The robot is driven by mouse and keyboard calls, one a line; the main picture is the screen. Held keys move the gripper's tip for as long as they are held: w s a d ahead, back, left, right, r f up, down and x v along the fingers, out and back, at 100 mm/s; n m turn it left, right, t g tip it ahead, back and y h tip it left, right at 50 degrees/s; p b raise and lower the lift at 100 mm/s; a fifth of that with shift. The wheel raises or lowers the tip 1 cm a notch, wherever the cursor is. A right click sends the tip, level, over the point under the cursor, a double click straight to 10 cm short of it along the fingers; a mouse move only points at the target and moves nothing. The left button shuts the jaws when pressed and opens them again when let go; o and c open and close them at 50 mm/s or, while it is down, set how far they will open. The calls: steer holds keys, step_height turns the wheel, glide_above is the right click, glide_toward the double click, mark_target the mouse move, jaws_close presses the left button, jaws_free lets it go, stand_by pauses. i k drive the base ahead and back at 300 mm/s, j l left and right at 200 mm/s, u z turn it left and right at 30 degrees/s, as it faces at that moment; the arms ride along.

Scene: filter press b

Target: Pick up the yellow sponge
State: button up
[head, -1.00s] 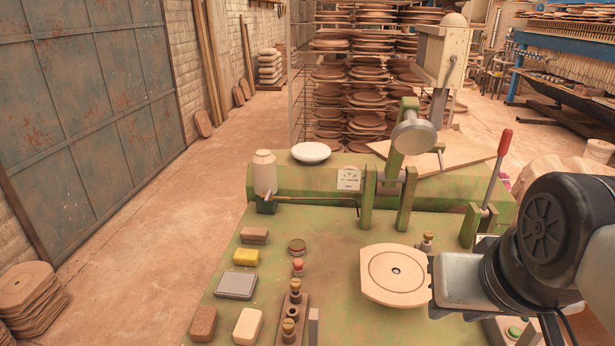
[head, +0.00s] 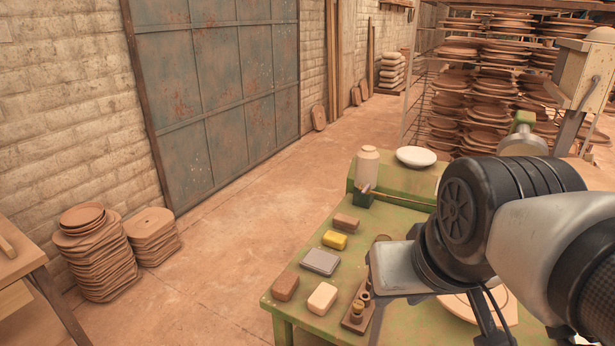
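The yellow sponge (head: 334,240) lies on the left part of the green table (head: 291,321), between a brown block (head: 346,223) behind it and a grey rectangular block (head: 320,262) in front of it. Nothing covers it. My arm reaches in from the right, and its grey end part shows to the right of the sponge, apart from it. The fingertips of my gripper do not show, so what they hold cannot be seen.
A reddish-brown block (head: 285,286) and a cream block (head: 322,298) lie near the table's front left. A white jar (head: 368,166) and a white plate (head: 416,157) stand at the back. Stacked clay discs (head: 94,254) stand on the floor at left. Open floor lies left of the table.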

mark_target(337, 241)
steer(key=j+u, duration=0.4)
steer(key=i+j+u, duration=0.2)
steer(key=j+u, duration=0.2)
steer(key=i+j+u, duration=0.15)
steer(key=j+u, duration=0.2)
steer(key=i+j+u, duration=0.1)
steer(key=i, duration=0.3)
steer(key=i+j+u, duration=0.1)
steer(key=i+j, duration=0.2)
steer(key=i+j+u, duration=0.15)
steer(key=i, duration=0.3)
steer(key=i+l+z, duration=0.1)
steer(key=i+z, duration=0.6)
steer(key=z, duration=0.2)
steer(key=i+j+z, duration=0.1)
steer(key=i+z, duration=0.35)
steer(key=i+l+z, duration=0.1)
steer(key=i+z, duration=0.15)
steer(key=z, duration=0.25)
steer(key=i+z, duration=0.25)
steer(key=z, duration=0.25)
steer(key=i+j+z, duration=0.1)
steer(key=i+z, duration=0.15)
steer(key=z, duration=0.25)
